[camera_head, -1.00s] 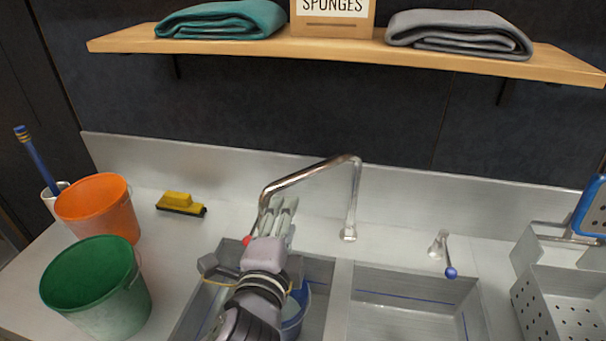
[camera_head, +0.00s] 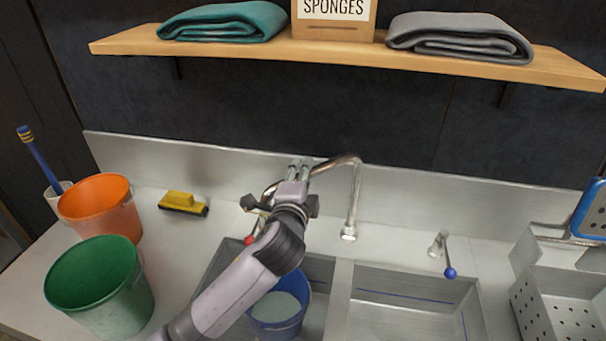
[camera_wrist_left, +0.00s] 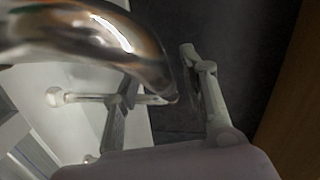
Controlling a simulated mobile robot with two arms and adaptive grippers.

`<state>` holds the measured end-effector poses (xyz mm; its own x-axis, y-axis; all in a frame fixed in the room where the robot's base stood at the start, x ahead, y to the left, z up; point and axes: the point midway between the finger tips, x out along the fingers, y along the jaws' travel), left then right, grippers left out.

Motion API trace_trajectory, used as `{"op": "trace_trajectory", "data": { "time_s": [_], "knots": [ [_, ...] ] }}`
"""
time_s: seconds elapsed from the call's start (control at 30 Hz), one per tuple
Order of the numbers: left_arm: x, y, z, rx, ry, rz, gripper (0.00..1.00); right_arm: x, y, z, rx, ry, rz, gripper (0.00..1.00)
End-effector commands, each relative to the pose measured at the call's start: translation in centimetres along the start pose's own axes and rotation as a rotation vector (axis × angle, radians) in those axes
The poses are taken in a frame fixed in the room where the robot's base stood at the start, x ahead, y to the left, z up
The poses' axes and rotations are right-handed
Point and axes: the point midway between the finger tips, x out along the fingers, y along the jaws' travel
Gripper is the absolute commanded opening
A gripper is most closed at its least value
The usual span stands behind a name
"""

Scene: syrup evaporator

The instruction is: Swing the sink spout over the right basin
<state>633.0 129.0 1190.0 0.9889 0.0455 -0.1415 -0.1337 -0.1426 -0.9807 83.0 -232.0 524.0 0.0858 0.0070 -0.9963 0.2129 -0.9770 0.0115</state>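The sink spout (camera_head: 353,195) is a shiny metal bent pipe. It rises from a collar behind the basins and bends left, its free end over the left basin (camera_head: 315,268). My left gripper (camera_head: 298,168) is at the spout's upper bend and hides part of it. In the left wrist view the spout (camera_wrist_left: 90,38) fills the upper left, close to the camera. The fingers (camera_wrist_left: 165,95) are spread apart there; whether they touch the pipe I cannot tell. The right basin (camera_head: 410,310) is empty, to the right. My right gripper is out of view.
A blue bucket (camera_head: 281,312) stands in the left basin. A blue-tipped lever (camera_head: 446,258) and a perforated metal rack (camera_head: 560,300) are at the right. A shelf (camera_head: 340,53) hangs above.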

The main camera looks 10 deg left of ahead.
Motion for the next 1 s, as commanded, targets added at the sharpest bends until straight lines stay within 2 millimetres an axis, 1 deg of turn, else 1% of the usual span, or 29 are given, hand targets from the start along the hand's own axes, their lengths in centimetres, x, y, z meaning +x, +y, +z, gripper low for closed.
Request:
{"op": "trace_trajectory", "data": {
  "time_s": [0.07, 0.27, 0.83, 0.87, 1.0],
  "knots": [
    [0.15, 0.0, -0.01, -0.001, 0.0, 0.0, 0.4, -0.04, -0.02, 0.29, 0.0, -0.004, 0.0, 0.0],
    [0.14, 0.01, -0.01, -0.001, 0.0, 0.0, 0.4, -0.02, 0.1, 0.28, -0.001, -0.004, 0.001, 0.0],
    [0.1, 0.05, -0.01, 0.0, 0.0, 0.001, 0.02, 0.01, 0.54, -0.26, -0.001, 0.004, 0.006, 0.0],
    [0.1, 0.05, -0.01, 0.0, 0.0, 0.001, 0.0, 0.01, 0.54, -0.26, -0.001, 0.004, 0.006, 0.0],
    [0.1, 0.08, -0.01, 0.0, 0.0, 0.001, 0.0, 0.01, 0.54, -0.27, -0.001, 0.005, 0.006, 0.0]
  ]
}}
